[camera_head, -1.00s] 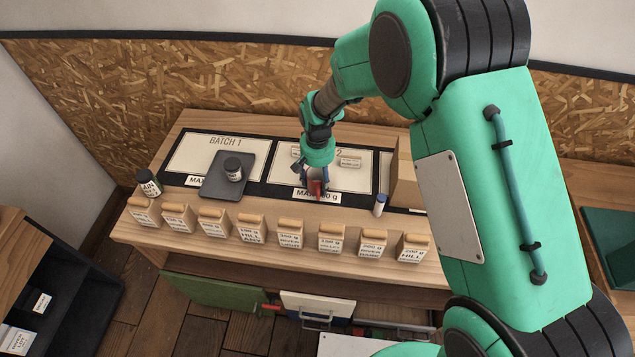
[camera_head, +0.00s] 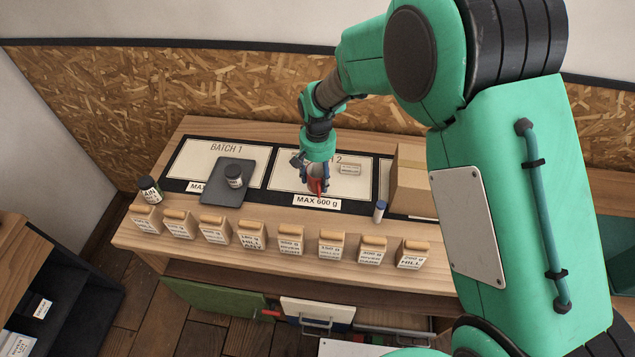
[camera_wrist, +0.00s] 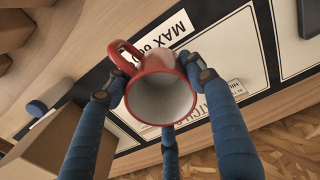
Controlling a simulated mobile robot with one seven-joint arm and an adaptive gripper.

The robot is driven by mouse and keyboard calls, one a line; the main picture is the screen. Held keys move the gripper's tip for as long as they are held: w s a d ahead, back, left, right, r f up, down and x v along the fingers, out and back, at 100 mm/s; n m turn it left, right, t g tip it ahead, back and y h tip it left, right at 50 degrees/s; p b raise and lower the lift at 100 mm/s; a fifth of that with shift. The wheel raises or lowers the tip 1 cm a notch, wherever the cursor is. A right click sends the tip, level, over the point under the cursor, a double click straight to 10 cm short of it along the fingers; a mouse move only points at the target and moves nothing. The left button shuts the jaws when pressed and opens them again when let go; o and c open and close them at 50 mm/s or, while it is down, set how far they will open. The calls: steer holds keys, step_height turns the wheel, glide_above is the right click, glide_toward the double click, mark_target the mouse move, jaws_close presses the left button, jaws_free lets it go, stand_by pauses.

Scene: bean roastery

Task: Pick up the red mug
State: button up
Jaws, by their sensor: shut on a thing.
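The red mug (camera_wrist: 143,66) is in the middle of the wrist view, with its white inside facing the camera and its handle toward the upper left. My gripper (camera_wrist: 163,100) is shut on the mug, with its blue fingers around the body. In the head view, my gripper (camera_head: 315,182) is over the front edge of the second batch card, and only a small red part of the mug (camera_head: 316,186) shows below the fingers. I cannot tell whether the mug touches the table.
A dark scale (camera_head: 219,190) with a dark jar (camera_head: 235,176) is left of my gripper. Several labelled bags (camera_head: 290,240) line the front edge. A small blue-capped jar (camera_head: 380,211) and a cardboard box (camera_head: 412,190) stand to the right. A small labelled packet (camera_head: 350,169) lies behind.

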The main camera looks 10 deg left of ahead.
steer(key=shift+r, duration=2.25)
